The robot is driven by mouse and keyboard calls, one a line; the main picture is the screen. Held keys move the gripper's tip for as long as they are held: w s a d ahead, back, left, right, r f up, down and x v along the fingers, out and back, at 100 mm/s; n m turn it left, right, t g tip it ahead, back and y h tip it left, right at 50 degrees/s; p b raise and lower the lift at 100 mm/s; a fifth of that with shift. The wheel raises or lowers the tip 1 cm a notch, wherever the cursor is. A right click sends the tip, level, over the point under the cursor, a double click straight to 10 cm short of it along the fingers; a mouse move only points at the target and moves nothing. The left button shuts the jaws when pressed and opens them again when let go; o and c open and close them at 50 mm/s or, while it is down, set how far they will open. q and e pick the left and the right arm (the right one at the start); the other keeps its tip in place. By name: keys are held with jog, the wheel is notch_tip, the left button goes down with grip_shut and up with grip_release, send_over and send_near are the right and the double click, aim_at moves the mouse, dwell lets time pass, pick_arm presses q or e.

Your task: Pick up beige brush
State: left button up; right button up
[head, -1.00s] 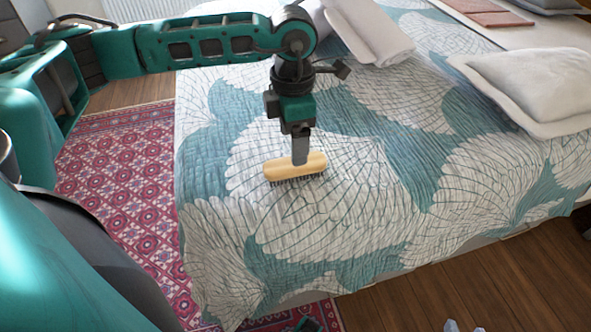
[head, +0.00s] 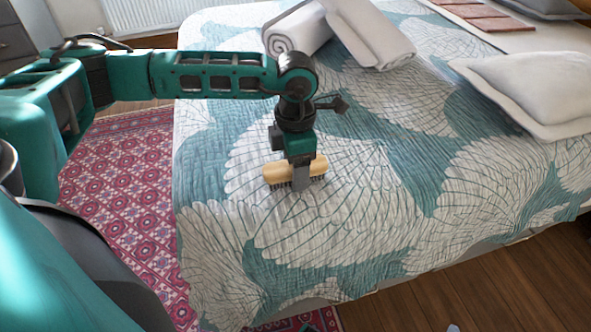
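The beige brush (head: 274,172) has a light wooden back and dark bristles. It lies bristles down on the patterned bedspread, near the bed's left side. My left gripper (head: 301,184) points down at the brush. One grey finger covers the middle of the brush on its near side, and the brush shows on both sides of it. The far finger is hidden, so the gap between the fingers cannot be seen. My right gripper does not clearly show.
White rolled towels (head: 366,35) lie on the bed behind my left arm. A white pillow (head: 530,85) lies at the right. A red patterned rug (head: 125,190) covers the floor left of the bed. The bedspread (head: 400,190) right of the brush is clear.

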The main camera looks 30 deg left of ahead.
pick_arm(q)
jog(key=c, duration=0.8)
notch_tip(320, 180, up, 20)
jog(key=p, duration=0.4)
jog(key=o, duration=0.5)
jog(key=c, duration=0.4)
jog(key=shift+o, duration=0.2)
jog(key=shift+w, duration=0.1)
